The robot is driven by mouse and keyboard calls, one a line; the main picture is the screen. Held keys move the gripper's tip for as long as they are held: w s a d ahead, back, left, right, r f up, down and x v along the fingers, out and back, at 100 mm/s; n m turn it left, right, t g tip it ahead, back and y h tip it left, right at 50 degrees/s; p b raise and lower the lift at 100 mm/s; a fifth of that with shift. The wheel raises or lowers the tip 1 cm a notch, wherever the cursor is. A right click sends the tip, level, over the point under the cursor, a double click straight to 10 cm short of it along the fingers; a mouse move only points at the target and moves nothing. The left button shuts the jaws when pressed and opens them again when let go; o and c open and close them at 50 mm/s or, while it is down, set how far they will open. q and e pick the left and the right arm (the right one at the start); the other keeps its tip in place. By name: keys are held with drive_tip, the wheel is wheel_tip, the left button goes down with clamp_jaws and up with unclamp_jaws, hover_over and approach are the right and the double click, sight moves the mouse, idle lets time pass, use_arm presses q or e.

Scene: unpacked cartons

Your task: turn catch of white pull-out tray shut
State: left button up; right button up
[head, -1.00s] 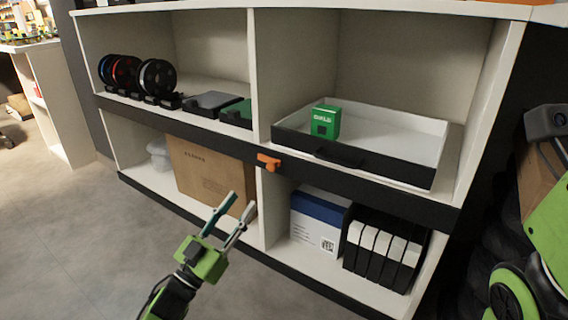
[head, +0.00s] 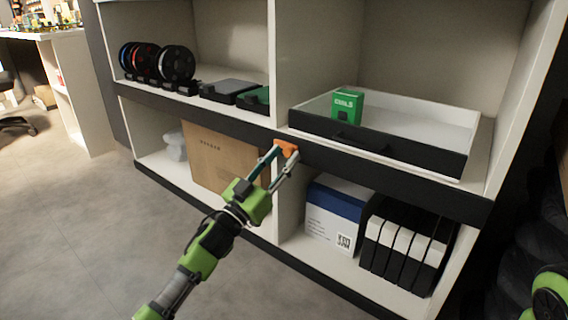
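The white pull-out tray (head: 420,117) with a black front sits in the upper right bay of the shelf. A green box (head: 347,106) stands in it. The orange catch (head: 287,148) is on the black rail below the tray's left end. My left gripper (head: 285,158) is at the catch, its two fingertips on either side of the catch's lower part. The fingers look apart; whether they touch the catch I cannot tell.
Black spools (head: 176,62) and dark flat cases stand in the upper left bay. Below are a cardboard carton (head: 215,160), a blue-and-white box (head: 333,222) and several black-and-white binders (head: 405,250). The floor in front at left is clear.

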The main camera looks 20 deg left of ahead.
use_arm(q)
drive_tip(key=shift+w+d+r, duration=0.15)
drive_tip(key=shift+w+r, duration=0.05)
drive_tip(key=shift+w, duration=0.25)
clamp_jaws()
